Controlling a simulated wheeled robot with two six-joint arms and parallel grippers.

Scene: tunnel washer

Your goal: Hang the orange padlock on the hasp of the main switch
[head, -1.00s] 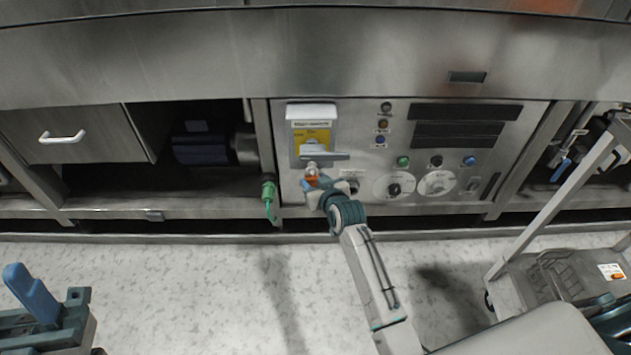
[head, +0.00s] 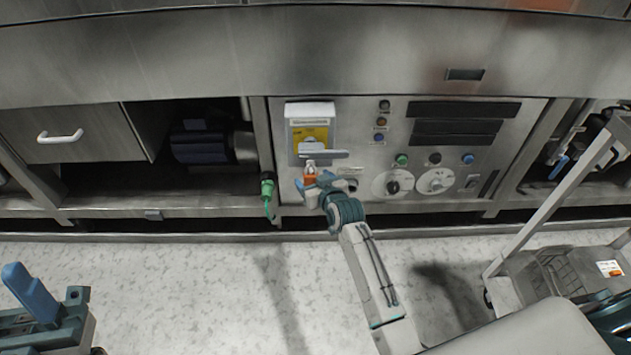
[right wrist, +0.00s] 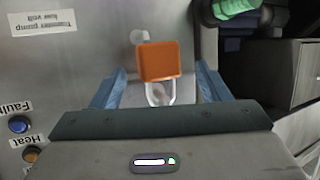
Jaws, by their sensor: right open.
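The orange padlock (head: 310,181) hangs upright with its shackle up at the hasp, just below the grey handle (head: 325,154) of the main switch (head: 312,135), which has a yellow plate. In the right wrist view, the padlock (right wrist: 158,61) shows upside down; how its shackle passes through the hasp is hidden. My right gripper (head: 316,185) is open around it. Its blue fingers (right wrist: 160,80) stand on both sides, apart from the padlock body. My left gripper (head: 32,292) shows partly at the lower left, away from the panel; its opening cannot be told.
Knobs and coloured buttons (head: 402,160) are right of the switch on the panel. A green connector with a cable (head: 268,188) hangs to its left. A wheeled cart (head: 540,225) stands at the right. The floor (head: 190,290) before the panel is clear.

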